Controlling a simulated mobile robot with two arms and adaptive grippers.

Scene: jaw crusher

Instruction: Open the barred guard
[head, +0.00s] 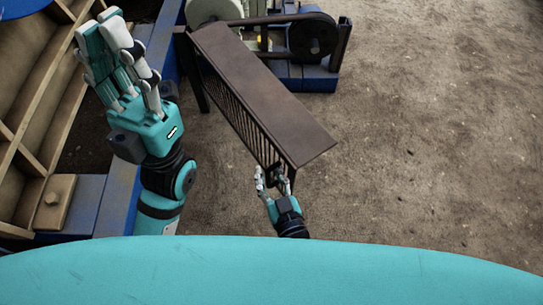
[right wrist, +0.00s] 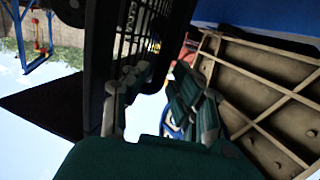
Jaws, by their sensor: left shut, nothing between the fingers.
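The barred guard (head: 262,88) is a long brown hood with a flat top and a side of dark vertical bars. It runs from the machine down to the middle of the head view and stands out at an angle from the machine's side. Its dark bars also show in the right wrist view (right wrist: 135,35). My right gripper (head: 271,178) is at the guard's near lower corner, its fingers apart with a gap between them. Whether they touch the guard is unclear. My left gripper (head: 112,35) is shut and empty, raised left of the guard.
The jaw crusher's ribbed tan body (head: 40,105) and blue frame (head: 120,205) fill the left. A dark wheel (head: 313,36) and blue base stand behind the guard. Bare dirt ground (head: 430,130) on the right is free.

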